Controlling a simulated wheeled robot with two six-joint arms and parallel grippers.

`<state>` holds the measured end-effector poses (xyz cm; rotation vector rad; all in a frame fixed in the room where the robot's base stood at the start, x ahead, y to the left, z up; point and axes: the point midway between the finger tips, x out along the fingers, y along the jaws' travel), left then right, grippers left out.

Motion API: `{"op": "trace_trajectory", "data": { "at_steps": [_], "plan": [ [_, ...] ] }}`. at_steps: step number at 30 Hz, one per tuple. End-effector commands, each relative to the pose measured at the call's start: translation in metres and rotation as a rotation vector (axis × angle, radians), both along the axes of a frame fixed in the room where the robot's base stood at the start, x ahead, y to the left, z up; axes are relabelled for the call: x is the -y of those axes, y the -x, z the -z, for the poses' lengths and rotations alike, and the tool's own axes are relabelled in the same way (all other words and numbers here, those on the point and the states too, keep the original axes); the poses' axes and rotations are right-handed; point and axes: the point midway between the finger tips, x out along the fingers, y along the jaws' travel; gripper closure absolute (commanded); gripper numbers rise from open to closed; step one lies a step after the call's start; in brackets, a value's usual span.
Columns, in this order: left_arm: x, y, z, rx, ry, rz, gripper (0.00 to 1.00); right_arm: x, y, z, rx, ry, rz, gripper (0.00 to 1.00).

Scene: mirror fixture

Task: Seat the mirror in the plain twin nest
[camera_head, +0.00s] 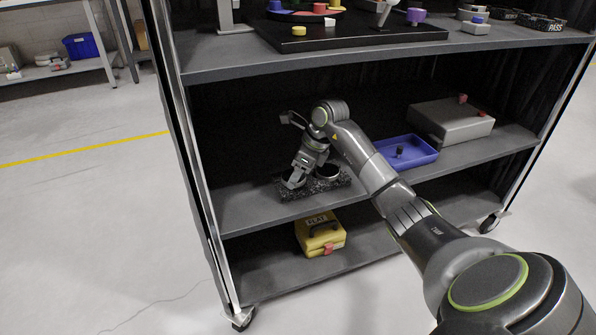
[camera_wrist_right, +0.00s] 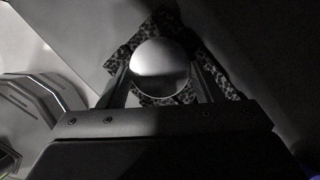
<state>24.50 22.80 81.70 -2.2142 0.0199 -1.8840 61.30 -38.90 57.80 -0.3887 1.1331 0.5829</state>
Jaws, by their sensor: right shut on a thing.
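A speckled black fixture block (camera_head: 342,181) lies on the cart's middle shelf, and it also shows in the right wrist view (camera_wrist_right: 218,75). My right gripper (camera_head: 297,182) points down at its left part. In the right wrist view the round, shiny mirror (camera_wrist_right: 160,66) sits between the fingers of the right gripper, which is shut on it. The mirror overlaps the speckled block in that view; whether it touches it I cannot tell. A dark round shape (camera_head: 327,172) stands at the block's right part. The nests cannot be told apart. My left gripper is not in view.
A blue tray (camera_head: 425,150) with a dark knobbed piece and a grey box (camera_head: 450,122) stand to the right on the middle shelf (camera_head: 245,205). The upper shelf (camera_head: 215,55) hangs above my arm. A yellow box (camera_head: 320,236) is on the bottom shelf.

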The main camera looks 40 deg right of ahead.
Motion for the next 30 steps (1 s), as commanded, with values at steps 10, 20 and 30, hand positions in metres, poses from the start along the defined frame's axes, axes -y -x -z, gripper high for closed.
{"op": "trace_trajectory", "data": {
  "at_steps": [10,20,30],
  "plan": [
    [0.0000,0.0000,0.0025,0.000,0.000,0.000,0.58,-0.0001,0.0000,0.0039,0.000,0.000,0.000,0.67],
    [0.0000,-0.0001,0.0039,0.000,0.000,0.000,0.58,-0.0002,0.0003,0.0062,-0.002,0.000,0.001,0.67],
    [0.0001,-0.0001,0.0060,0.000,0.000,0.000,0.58,-0.0001,0.0012,0.0111,-0.006,-0.001,0.000,0.67]
  ]
}}
